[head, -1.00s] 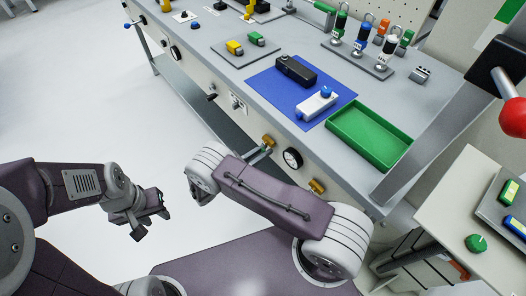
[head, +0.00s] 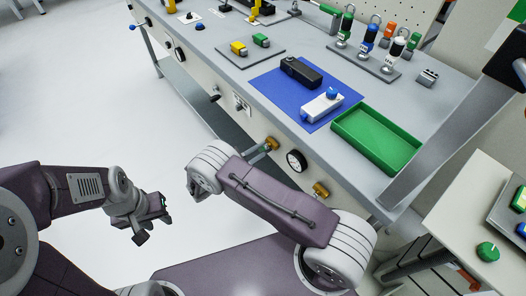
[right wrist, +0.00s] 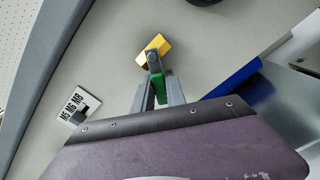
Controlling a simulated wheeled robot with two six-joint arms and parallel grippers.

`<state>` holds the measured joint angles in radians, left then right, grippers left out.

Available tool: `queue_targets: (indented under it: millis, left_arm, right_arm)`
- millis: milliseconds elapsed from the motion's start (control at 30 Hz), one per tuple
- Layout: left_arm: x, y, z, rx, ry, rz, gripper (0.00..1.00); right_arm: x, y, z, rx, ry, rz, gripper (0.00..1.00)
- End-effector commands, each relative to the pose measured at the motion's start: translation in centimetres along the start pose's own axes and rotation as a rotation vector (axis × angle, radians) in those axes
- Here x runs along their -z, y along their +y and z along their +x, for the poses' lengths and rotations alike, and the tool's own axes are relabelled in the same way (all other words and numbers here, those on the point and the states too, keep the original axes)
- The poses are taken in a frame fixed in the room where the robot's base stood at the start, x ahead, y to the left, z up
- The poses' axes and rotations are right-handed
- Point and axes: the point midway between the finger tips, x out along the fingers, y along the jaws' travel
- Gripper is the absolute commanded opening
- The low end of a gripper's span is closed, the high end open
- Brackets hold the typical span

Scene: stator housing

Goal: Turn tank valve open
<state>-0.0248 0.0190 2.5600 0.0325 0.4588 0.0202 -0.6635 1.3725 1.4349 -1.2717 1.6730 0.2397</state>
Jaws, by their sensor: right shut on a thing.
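A brass-yellow valve (head: 271,143) sits on the front panel of the workbench, left of a round gauge. In the right wrist view its yellow body (right wrist: 150,56) carries a dark lever with a green grip (right wrist: 161,88). My right gripper (right wrist: 160,94) is shut on the green grip, with one grey finger on each side. In the head view my right arm hides most of that gripper and the lever. My left gripper (head: 150,222) hangs over the floor, away from the bench, with its fingers apart and nothing visible between them.
The round gauge (head: 296,161) and a second brass fitting (head: 320,190) are on the same panel. A green tray (head: 343,127) and a blue mat (head: 262,83) lie on the bench above. A side table (head: 465,205) stands right. The floor at left is clear.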

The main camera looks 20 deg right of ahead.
Motion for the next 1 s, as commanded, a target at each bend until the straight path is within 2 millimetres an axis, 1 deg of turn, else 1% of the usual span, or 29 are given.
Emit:
queue_targets:
  millis: [233,667,700,733,767,1000]
  left_arm:
    - [-0.02,0.00,0.18,0.000,0.000,0.000,0.36]
    - [-0.02,0.00,0.18,0.000,0.000,0.000,0.36]
    - [-0.02,0.00,0.18,0.000,0.000,0.000,0.36]
    - [-0.02,0.00,0.18,0.000,0.000,0.000,0.36]
    - [-0.02,0.00,0.18,0.000,0.000,0.000,0.36]
    - [-0.02,0.00,0.18,0.000,0.000,0.000,0.36]
  right_arm:
    - [0.01,0.21,0.11,0.002,-0.001,0.055,0.00]
    - [-0.01,0.27,0.10,0.001,0.000,0.062,0.00]
    - [-0.01,0.28,0.10,0.001,0.000,0.062,0.27]
    - [-0.01,0.28,0.10,0.001,0.000,0.062,0.36]
    - [-0.01,0.28,0.09,0.001,0.000,0.062,0.38]
    - [-0.01,0.27,0.03,0.000,0.000,0.062,0.38]
